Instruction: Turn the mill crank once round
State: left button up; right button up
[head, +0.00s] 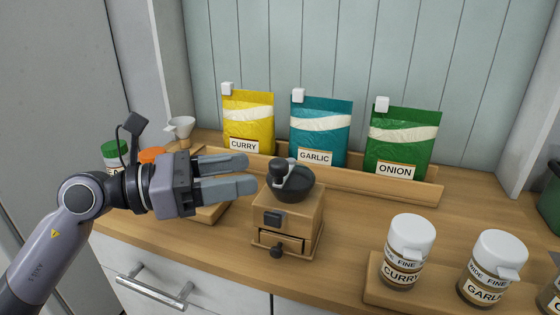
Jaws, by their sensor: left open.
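The mill (289,218) stands upright on the wooden counter, a wooden box with a small front drawer and a dark round top. Its dark crank (292,176) sits on that top, with a knob toward the left side. My left gripper (251,173) comes in from the left with its two grey fingers apart and nothing seen between them. The fingertips are just left of the crank knob; I cannot tell whether they touch it. My right gripper is out of view.
Curry (248,120), garlic (320,130) and onion (401,140) bags stand in a wooden rack behind the mill. White-capped jars (407,250) stand on a wooden tray at front right. A green-capped jar (115,155) and a funnel (181,128) are behind my left arm.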

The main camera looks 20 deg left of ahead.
aim_at(279, 168)
pick_arm(q)
jog(key=p+x, duration=0.2)
jog(key=x, duration=0.4)
jog(key=shift+d+r, duration=0.1)
jog(key=shift+d, duration=0.05)
jog(key=shift+w+d, duration=0.15)
jog(key=shift+d, duration=0.15)
grip_shut()
